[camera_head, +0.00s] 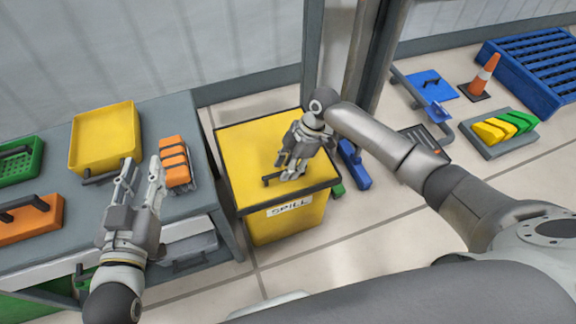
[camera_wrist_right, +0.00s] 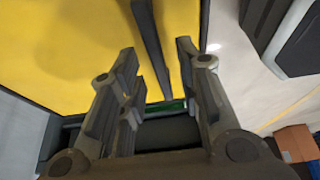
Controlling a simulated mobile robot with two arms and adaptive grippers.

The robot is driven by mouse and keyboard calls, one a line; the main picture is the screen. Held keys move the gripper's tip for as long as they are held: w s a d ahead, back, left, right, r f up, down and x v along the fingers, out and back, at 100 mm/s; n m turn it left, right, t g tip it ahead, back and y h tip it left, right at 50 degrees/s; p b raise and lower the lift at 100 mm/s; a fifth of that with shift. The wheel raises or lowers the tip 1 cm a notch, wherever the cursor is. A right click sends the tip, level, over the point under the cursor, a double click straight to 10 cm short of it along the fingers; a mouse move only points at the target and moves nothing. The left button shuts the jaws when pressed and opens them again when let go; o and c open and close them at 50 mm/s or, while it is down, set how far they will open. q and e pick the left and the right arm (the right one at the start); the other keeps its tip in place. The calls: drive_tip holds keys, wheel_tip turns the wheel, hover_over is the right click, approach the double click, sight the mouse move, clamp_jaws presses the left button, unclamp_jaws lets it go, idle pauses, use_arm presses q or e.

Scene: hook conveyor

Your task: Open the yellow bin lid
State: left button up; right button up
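The yellow bin (camera_head: 282,225) stands on the floor beside the table and carries a "SPILL" label. Its flat yellow lid (camera_head: 245,142) has a dark rim and lies closed. A small dark handle (camera_head: 268,181) shows near the lid's front edge. My right gripper (camera_head: 286,174) is over the front of the lid, close to the handle; contact cannot be told. In the right wrist view its fingers (camera_wrist_right: 160,75) are apart, with the yellow lid (camera_wrist_right: 65,45) and a dark bar between them. My left gripper (camera_head: 142,168) is open and empty above the table.
The table (camera_head: 95,215) at left holds a yellow tray (camera_head: 103,135), orange items (camera_head: 174,163) and green and orange boxes. A blue object (camera_head: 354,165) stands right of the bin. Farther right are a traffic cone (camera_head: 484,75) and blue pallet (camera_head: 530,65). A post rises behind the bin.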

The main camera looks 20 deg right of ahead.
drive_tip(key=shift+c, duration=0.2)
clamp_jaws()
idle(0.3)
